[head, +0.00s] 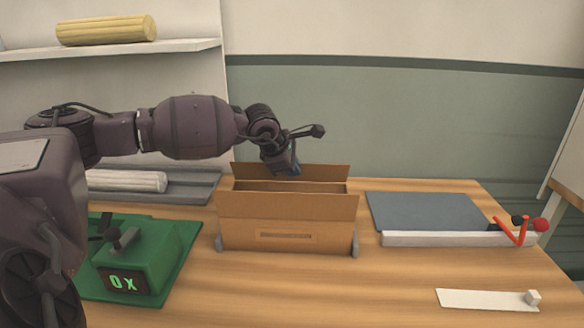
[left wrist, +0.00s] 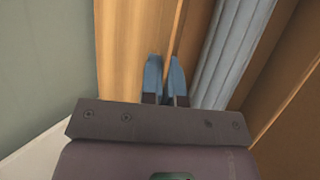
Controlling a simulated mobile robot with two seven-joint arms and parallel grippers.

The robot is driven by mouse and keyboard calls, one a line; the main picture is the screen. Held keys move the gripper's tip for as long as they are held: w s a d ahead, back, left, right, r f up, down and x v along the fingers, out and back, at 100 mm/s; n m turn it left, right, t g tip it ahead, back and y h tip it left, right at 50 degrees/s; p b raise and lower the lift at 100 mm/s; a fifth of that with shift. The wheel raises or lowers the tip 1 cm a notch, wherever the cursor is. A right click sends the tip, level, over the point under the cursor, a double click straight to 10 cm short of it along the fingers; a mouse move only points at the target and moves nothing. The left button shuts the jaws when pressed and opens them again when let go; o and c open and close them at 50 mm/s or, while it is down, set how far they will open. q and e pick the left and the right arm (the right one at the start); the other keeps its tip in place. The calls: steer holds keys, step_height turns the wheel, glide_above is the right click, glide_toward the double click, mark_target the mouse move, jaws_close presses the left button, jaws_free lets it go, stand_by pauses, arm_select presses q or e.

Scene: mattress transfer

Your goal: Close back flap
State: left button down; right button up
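An open brown cardboard box (head: 285,235) stands on the table in the middle of the head view. Its back flap (head: 325,171) stands up along the far edge. Its front flap (head: 290,205) also stands up, on the near side. A grey-blue padded thing (left wrist: 232,45) lies inside the box. My right gripper is not in view.
A green device with a display (head: 125,280) stands left of the box. A blue-grey board with a white front edge (head: 425,210) and red lever lies right. A white strip (head: 485,299) lies at front right. A shelf (head: 110,49) holds a yellow roll (head: 106,30).

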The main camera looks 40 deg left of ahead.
arm_select(q)
steer(key=c, duration=1.3)
jaws_free()
steer(key=shift+c, duration=0.2)
arm_select(e)
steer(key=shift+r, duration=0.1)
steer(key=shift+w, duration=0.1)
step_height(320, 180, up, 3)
steer(key=p, duration=0.3)
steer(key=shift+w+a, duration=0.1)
arm_select(q)
steer(key=v, duration=1)
steer(key=shift+s+r, duration=0.2)
steer(key=shift+r, duration=0.15)
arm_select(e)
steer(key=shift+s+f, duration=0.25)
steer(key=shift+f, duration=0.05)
